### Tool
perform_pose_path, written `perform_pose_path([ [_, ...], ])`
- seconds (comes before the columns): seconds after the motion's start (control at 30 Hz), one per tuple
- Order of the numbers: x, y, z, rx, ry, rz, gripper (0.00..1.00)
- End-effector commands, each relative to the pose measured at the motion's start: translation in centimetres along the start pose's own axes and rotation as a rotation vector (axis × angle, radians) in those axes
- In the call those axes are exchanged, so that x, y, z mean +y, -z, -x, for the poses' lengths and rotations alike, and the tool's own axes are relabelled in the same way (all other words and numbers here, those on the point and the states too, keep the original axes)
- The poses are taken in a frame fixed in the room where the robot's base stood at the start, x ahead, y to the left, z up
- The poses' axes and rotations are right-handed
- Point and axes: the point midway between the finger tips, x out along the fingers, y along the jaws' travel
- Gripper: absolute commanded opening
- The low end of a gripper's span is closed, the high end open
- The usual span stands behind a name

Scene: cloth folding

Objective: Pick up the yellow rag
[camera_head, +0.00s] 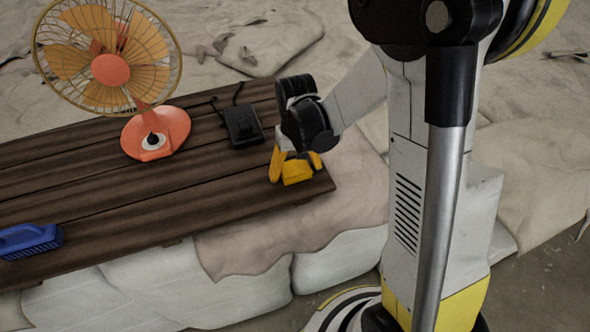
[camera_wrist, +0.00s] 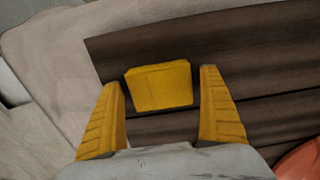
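The yellow rag (camera_head: 297,172) lies near the right end of the dark wooden plank table (camera_head: 200,190). In the wrist view it shows as a small folded yellow block (camera_wrist: 160,86) on the dark planks, between and slightly beyond my fingers. My gripper (camera_head: 296,166) is at the rag in the head view, with one yellow finger on each side of it. In the wrist view my gripper (camera_wrist: 160,105) is wide open, with a gap between each finger and the rag. The rag's lower edge shows dark shadow.
A black box-shaped object (camera_head: 242,124) with a cord lies left of my gripper. An orange fan (camera_head: 150,132) stands further left on the table. A blue brush (camera_head: 30,240) lies at the left front. The table's right edge is close to the rag.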

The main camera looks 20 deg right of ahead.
Motion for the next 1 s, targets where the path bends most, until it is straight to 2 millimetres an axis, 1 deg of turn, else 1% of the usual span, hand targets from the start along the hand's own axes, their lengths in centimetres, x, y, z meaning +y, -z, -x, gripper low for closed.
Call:
perform_pose_path([
  [0.03, 0.0, 0.0, 0.0, 0.0, 0.0, 0.0, 0.72],
  [0.07, 0.0, 0.0, 0.0, 0.0, 0.0, 0.0, 0.63],
  [0.1, 0.0, 0.0, 0.0, 0.0, 0.0, 0.0, 0.51],
  [0.13, 0.0, 0.0, 0.0, 0.0, 0.0, 0.0, 0.49],
  [0.23, 0.0, 0.0, 0.0, 0.0, 0.0, 0.0, 0.49],
  [0.27, 0.0, 0.0, 0.0, 0.0, 0.0, 0.0, 0.45],
  [0.47, 0.0, 0.0, 0.1, 0.0, 0.0, 0.0, 0.45],
  [0.57, 0.0, 0.0, 0.5, 0.0, 0.0, 0.0, 0.44],
  [0.67, 0.0, 0.0, 1.5, 0.0, 0.0, 0.0, 0.44],
  [0.77, 0.0, 0.0, 3.1, 0.0, 0.0, 0.0, 0.44],
  [0.8, 0.0, 0.0, 4.0, 0.0, 0.0, 0.0, 0.44],
  [0.83, 0.2, -0.1, 4.6, 0.0, 0.0, -0.001, 0.44],
  [1.0, 3.8, -2.3, 6.8, 0.0, 0.0, -0.006, 0.44],
])
